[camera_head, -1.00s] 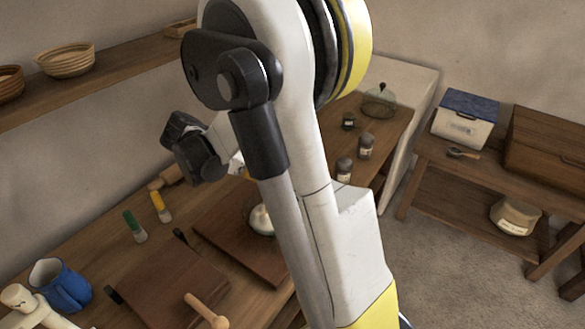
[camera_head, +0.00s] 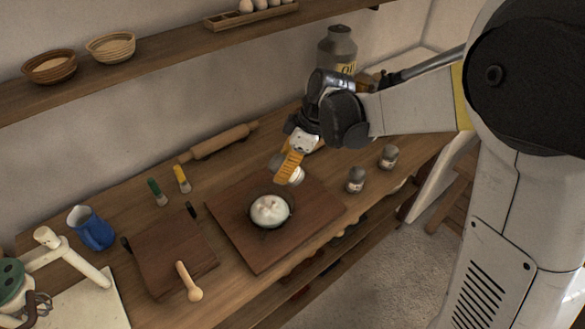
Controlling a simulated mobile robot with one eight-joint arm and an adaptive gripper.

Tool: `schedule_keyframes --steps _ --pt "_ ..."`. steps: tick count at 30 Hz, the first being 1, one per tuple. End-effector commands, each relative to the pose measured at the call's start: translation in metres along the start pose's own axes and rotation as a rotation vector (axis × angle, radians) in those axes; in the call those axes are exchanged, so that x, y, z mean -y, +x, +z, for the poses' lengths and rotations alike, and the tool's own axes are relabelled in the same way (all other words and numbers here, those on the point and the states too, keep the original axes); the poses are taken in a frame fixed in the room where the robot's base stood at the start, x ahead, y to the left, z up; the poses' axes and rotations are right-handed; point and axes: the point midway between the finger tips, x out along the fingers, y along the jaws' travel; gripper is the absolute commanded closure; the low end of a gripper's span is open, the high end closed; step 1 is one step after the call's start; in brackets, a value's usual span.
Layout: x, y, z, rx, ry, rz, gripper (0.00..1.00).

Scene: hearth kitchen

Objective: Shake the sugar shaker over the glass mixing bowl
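The glass mixing bowl (camera_head: 288,219) sits on a wooden board in the middle of the counter, with a pale white mound in it. My gripper (camera_head: 289,167) hangs above and slightly right of the bowl, its orange finger pointing down. It is shut on a small whitish object, which looks like the sugar shaker (camera_head: 297,175). The shaker appears to lie tilted on its side, with its ends showing on both sides of the orange finger. The finger hides its middle, and the far finger is not clearly visible.
Two dark-lidded jars (camera_head: 356,181) (camera_head: 388,157) stand right of the board (camera_head: 240,245). A rolling pin (camera_head: 220,142) lies behind. A large grey canister (camera_head: 337,50) stands beyond my arm.

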Motion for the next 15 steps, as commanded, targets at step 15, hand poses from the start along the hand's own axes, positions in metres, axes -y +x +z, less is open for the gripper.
schedule_keyframes --steps 15 --pt "-0.001 -0.009 0.01 -0.707 0.01 -0.014 0.85"
